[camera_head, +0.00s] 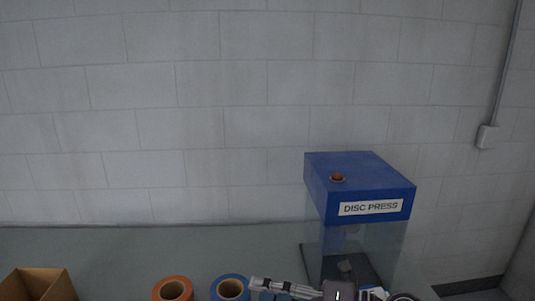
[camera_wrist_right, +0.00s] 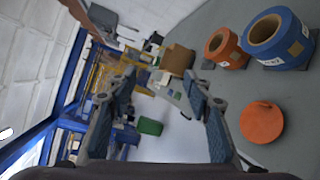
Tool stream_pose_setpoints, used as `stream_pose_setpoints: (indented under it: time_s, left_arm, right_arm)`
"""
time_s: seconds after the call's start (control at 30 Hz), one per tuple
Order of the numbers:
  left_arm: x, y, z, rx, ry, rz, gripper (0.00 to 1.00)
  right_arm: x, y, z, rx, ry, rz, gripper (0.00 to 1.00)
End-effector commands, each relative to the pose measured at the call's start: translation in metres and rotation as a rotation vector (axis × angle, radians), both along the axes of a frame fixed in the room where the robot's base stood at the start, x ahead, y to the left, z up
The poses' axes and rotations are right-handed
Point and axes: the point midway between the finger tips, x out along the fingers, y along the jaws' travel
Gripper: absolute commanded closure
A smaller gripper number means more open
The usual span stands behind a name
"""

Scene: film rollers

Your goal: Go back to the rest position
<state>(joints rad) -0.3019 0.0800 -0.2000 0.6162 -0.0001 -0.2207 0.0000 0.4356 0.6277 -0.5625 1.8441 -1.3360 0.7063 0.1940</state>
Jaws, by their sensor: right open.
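My right gripper (camera_head: 283,288) is at the bottom edge of the head view, in front of the disc press and just right of the blue roller. In the right wrist view its two fingers (camera_wrist_right: 160,88) are spread apart with nothing between them. My left gripper is in neither view.
A blue disc press (camera_head: 325,195) with clear walls stands on the grey table (camera_head: 110,250). An orange roller (camera_head: 172,288) and a blue roller (camera_head: 230,287) stand left of it. A cardboard box (camera_head: 42,282) is far left. An orange disc (camera_wrist_right: 262,122) shows in the wrist view.

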Motion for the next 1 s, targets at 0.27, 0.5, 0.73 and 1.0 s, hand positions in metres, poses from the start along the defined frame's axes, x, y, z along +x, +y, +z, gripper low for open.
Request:
stream_pose_setpoints:
  time_s: [0.27, 0.5, 0.73, 1.0]
  left_arm:
    - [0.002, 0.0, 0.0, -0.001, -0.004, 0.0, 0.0]
    - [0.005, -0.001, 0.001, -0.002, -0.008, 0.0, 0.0]
    - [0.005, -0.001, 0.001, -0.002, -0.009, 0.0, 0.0]
    - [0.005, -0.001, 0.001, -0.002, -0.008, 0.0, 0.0]
  right_arm:
    - [0.031, -0.049, 0.081, 0.684, 0.216, -0.437, 0.54]
    - [0.041, -0.159, 0.016, 1.06, 0.59, -0.953, 0.54]
    - [-0.033, -0.223, -0.122, 1.167, 1.066, -1.468, 0.54]
    - [-0.156, -0.223, -0.217, 1.046, 1.514, -1.841, 0.54]
